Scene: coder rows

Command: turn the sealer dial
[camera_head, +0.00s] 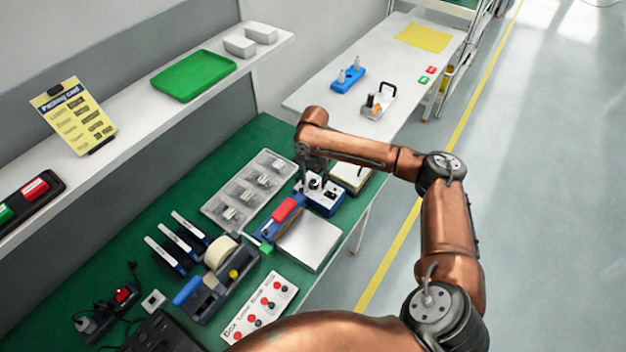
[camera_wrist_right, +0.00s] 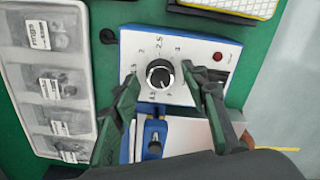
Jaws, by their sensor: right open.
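The sealer's control box (camera_head: 325,200) is white on top with blue sides and stands on the green bench. Its black round dial (camera_wrist_right: 160,73) has a silver rim and numbers around it in the right wrist view. My right gripper (camera_head: 314,180) is above the box, pointing down. In the right wrist view its dark fingers (camera_wrist_right: 161,80) are open, one on each side of the dial, with gaps between them and the knob. I cannot tell how far above the panel the tips are. My left gripper is not in view.
A grey compartment tray (camera_head: 212,208) lies left of the box. The sealer's red and blue lever (camera_head: 283,210) and a silver plate (camera_head: 322,232) are in front. A tape dispenser (camera_head: 212,285) stands nearer.

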